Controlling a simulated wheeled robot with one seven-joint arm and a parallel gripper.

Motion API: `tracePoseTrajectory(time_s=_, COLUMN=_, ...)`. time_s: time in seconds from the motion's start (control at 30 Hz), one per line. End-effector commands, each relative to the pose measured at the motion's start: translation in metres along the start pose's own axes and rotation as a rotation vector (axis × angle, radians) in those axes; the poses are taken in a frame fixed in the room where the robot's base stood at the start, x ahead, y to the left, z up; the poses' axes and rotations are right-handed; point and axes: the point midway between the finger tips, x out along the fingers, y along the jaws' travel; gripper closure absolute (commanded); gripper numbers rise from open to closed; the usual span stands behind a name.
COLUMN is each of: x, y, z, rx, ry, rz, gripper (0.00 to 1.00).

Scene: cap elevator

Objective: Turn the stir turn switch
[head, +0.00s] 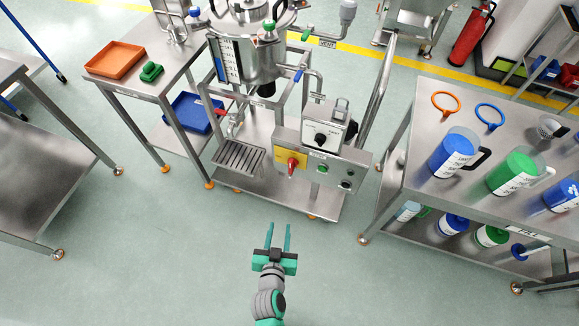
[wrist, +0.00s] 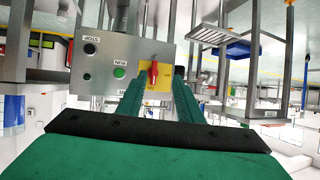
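A grey control panel (head: 341,173) stands on the front of the steel machine frame. It has a red turn handle on a yellow plate (head: 291,163) at its left, with a green button (head: 322,169) and a black button (head: 349,173) to the right. A white box with a black knob (head: 321,138) sits above it. I cannot read which one is labelled stir. My gripper (head: 280,227) is open and empty, in front of the panel and apart from it. In the wrist view, the red handle (wrist: 153,74) appears between and beyond the spread green fingers.
A steel table (head: 484,180) with jugs is at the right, and another table with an orange tray (head: 115,60) is at the back left. A slatted grate (head: 238,158) sits left of the panel. The floor around my gripper is clear.

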Motion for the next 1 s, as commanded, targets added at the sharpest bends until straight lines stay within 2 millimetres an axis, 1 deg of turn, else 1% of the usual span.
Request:
tracePoseTrajectory(time_s=0.03, x=0.019, y=-0.004, z=-0.007, rx=0.001, ry=0.003, rz=0.015, gripper=0.67)
tracePoseTrajectory(time_s=0.13, x=0.051, y=-0.008, z=-0.018, rx=0.01, ry=0.003, rz=0.057, gripper=0.67)
tracePoseTrajectory(time_s=0.2, x=0.072, y=-0.011, z=-0.029, rx=0.018, ry=0.009, rz=0.09, gripper=0.67)
tracePoseTrajectory(time_s=0.3, x=0.098, y=-0.015, z=-0.048, rx=0.029, ry=0.024, rz=0.138, gripper=0.67)
tracePoseTrajectory(time_s=0.4, x=0.118, y=-0.018, z=-0.066, rx=0.042, ry=0.042, rz=0.181, gripper=0.67)
tracePoseTrajectory(time_s=0.5, x=0.13, y=-0.019, z=-0.079, rx=0.053, ry=0.057, rz=0.212, gripper=0.67)
tracePoseTrajectory(time_s=0.6, x=0.136, y=-0.02, z=-0.087, rx=0.059, ry=0.068, rz=0.23, gripper=0.67)
tracePoseTrajectory(time_s=0.77, x=0.145, y=-0.018, z=-0.09, rx=0.063, ry=0.071, rz=0.238, gripper=0.67)
tracePoseTrajectory(time_s=0.87, x=0.157, y=-0.015, z=-0.091, rx=0.062, ry=0.071, rz=0.238, gripper=0.67)
tracePoseTrajectory(time_s=1.0, x=0.181, y=-0.009, z=-0.093, rx=0.063, ry=0.071, rz=0.238, gripper=0.67)
